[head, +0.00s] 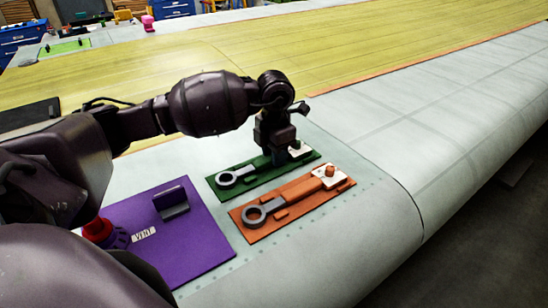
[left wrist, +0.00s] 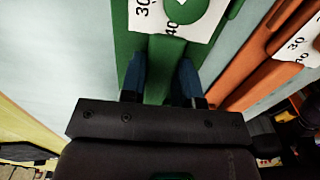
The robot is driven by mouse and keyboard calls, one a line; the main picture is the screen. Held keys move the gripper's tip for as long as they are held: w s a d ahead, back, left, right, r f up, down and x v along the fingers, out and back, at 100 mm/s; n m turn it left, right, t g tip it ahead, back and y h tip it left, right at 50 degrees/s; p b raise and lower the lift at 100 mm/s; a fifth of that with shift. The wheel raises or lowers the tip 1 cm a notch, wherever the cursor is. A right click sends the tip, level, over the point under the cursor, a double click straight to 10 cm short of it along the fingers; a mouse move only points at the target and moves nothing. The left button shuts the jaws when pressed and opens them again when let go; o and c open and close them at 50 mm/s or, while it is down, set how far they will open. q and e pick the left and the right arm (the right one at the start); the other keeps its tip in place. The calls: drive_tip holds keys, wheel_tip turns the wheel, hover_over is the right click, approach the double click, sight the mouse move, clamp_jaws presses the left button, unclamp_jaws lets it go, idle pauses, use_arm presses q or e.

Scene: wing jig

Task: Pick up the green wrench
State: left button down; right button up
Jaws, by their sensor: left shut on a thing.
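The green wrench (head: 245,172) has a grey ring end and lies in a green tray (head: 262,184) on the pale wing edge. My left gripper (head: 278,160) points down over the tray's far end and is shut on the wrench's green handle. In the left wrist view, blue fingertips (left wrist: 160,78) stand on either side of the green handle (left wrist: 158,65), with a white numbered label (left wrist: 205,18) just beyond. The fingers hide part of the handle in the head view. The wrench appears level in its tray. My right gripper is not in view.
An orange wrench (head: 256,214) lies in an orange tray (head: 262,235) close beside the green one. A purple mat (head: 200,250) with a raised dark block (head: 171,202) is to the left. The wing surface (head: 370,120) beyond is clear. Its edge drops off at right.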

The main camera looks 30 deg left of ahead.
use_arm(q)
drive_tip(key=shift+r, duration=0.15)
drive_tip(key=shift+r, duration=0.2)
wheel_tip(320, 180, up, 19)
drive_tip(key=b, duration=0.1)
drive_tip(key=shift+r, duration=0.2)
idle(0.6)
